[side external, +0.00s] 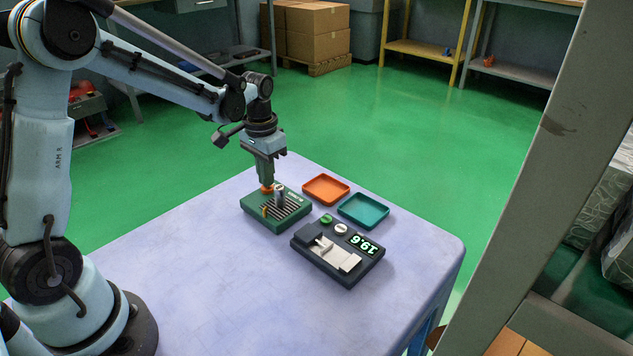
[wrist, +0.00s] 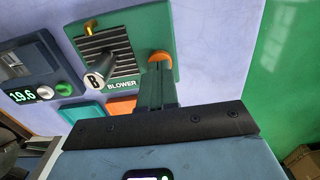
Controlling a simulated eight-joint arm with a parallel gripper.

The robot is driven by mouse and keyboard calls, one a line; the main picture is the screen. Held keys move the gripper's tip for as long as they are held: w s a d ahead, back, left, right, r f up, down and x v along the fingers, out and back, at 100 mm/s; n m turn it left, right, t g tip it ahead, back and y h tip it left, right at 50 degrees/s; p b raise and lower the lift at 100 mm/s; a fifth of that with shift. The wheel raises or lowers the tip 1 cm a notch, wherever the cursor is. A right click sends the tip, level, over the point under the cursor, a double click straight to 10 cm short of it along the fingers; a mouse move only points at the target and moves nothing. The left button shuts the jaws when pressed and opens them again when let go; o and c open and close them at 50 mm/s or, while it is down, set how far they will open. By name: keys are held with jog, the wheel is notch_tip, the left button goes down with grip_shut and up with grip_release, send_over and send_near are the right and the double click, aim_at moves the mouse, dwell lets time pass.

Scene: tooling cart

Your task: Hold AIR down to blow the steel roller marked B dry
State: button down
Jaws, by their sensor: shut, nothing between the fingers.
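The green blower (side external: 262,219) sits on the table, and its BLOWER label and slotted grille show in the wrist view (wrist: 155,28). The steel roller marked B (side external: 280,195) stands over the grille; its white end with the letter B faces the camera in the wrist view (wrist: 96,81). A small brass nozzle (wrist: 90,25) sits at the grille's other end. My gripper (side external: 267,183) is shut and empty, pointing down with its tips at the orange button (side external: 266,189) on the blower. The button is partly hidden behind the fingers in the wrist view (wrist: 160,57). No AIR lettering is readable.
A dark gauge (side external: 338,262) reading 19.6, with a green and a white button, stands right of the blower. An orange tray (side external: 326,188) and a teal tray (side external: 363,210) lie empty behind. The table's near left (side external: 190,280) is clear.

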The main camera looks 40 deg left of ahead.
notch_tip(320, 180, up, 7)
dwell(0.8)
jog(key=s+d+r+t, duration=0.2)
jog(key=s+d+t, duration=0.5)
jog(key=s+d, duration=0.2)
jog(key=s, duration=0.2)
jog(key=shift+s+r, duration=0.15)
jog(key=shift+s, duration=0.25)
